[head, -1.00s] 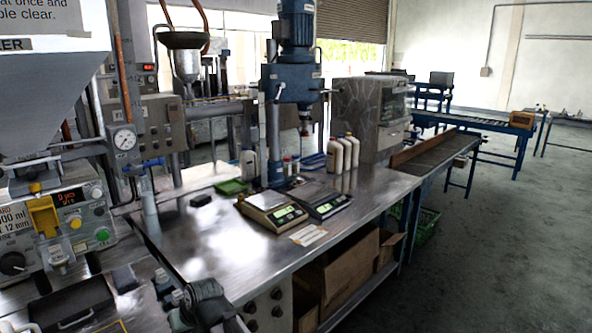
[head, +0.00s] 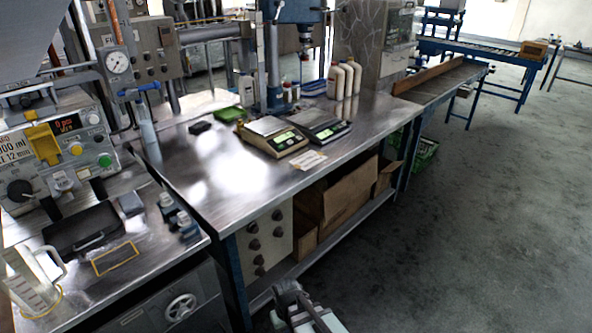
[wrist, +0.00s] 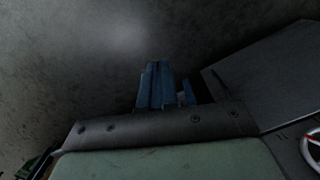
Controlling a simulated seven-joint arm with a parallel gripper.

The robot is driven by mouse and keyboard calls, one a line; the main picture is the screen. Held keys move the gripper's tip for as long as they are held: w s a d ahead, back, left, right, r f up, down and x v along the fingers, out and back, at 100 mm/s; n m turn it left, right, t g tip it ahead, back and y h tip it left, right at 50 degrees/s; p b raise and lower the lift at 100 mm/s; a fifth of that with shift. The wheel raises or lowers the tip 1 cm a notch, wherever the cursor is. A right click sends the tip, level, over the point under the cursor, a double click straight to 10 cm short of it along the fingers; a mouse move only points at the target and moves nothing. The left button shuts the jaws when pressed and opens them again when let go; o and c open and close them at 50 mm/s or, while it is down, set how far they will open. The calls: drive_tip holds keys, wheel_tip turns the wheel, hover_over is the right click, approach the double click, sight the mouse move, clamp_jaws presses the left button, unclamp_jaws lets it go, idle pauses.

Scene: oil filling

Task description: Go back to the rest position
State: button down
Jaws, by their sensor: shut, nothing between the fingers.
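My gripper (wrist: 160,86) shows in the wrist view as blue fingers beyond a dark bolted bar. The fingers are close together, shut and empty, with bare grey floor behind them. In the head view, a grey part of my arm (head: 296,308) shows at the bottom edge, in front of the steel bench and over the floor. The fingertips cannot be made out there.
The steel bench (head: 215,185) holds two scales, one being the yellowish scale (head: 272,138), and white bottles (head: 345,80). A measuring jug (head: 32,282) and dark tray (head: 82,230) stand at left. A handwheel (head: 181,307) is below. The floor (head: 480,220) at right is clear.

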drive_tip(key=s+d+f+m+g, duration=0.2)
drive_tip(key=s+d+f+g, duration=0.1)
drive_tip(key=s+d+f, duration=0.5)
drive_tip(key=s+d+f+m+g, duration=0.2)
drive_tip(key=s+d+f, duration=0.5)
drive_tip(key=s+d, duration=0.4)
drive_tip(key=s, duration=0.4)
drive_tip(key=shift+s+d+f+m+g, duration=0.15)
drive_tip(key=shift+s+f+m+g, duration=0.15)
drive_tip(key=shift+f+g, duration=0.1)
